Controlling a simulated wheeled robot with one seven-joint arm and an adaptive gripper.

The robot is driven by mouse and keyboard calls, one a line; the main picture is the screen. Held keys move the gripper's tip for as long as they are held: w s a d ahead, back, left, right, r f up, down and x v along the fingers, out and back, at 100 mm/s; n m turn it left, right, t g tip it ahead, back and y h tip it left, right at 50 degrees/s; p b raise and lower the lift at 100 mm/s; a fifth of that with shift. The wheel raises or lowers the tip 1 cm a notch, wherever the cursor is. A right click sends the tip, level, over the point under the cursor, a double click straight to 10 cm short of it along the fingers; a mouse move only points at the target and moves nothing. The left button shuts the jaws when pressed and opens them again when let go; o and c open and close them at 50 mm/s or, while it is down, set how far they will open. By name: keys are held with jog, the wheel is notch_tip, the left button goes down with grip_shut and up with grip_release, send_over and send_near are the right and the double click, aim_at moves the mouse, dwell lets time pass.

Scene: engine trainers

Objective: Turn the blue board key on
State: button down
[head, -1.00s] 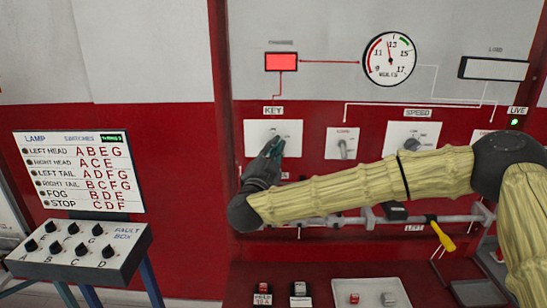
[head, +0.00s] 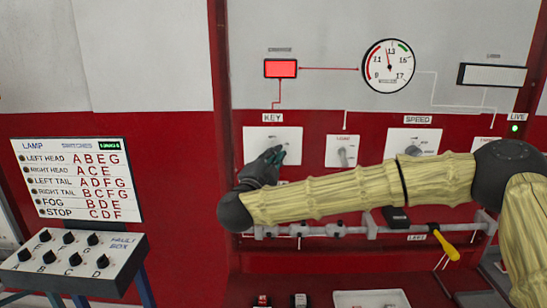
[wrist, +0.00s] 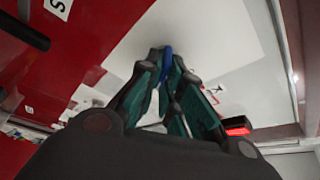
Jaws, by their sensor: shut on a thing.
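The blue key (wrist: 168,58) shows in the wrist view between my fingertips, in front of a white plate. My gripper (wrist: 166,66) is shut on it. In the head view my gripper (head: 278,154) reaches the white plate labelled KEY (head: 288,133) on the red and grey board. The key is hidden there by my fingers, and I cannot read its turn position. The lamp above the plate (head: 281,68) is lit red.
A round gauge (head: 389,59) is above right. Other plates with knobs (head: 412,140) lie to the right behind my arm. A rail with a yellow-handled tool (head: 445,244) runs below. A fault box (head: 75,262) stands at left.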

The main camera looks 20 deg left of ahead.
jog(key=shift+r, duration=0.1)
jog(key=c, duration=1.6)
grip_release()
jog(key=shift+w+d, duration=0.1)
jog(key=v, duration=1.2)
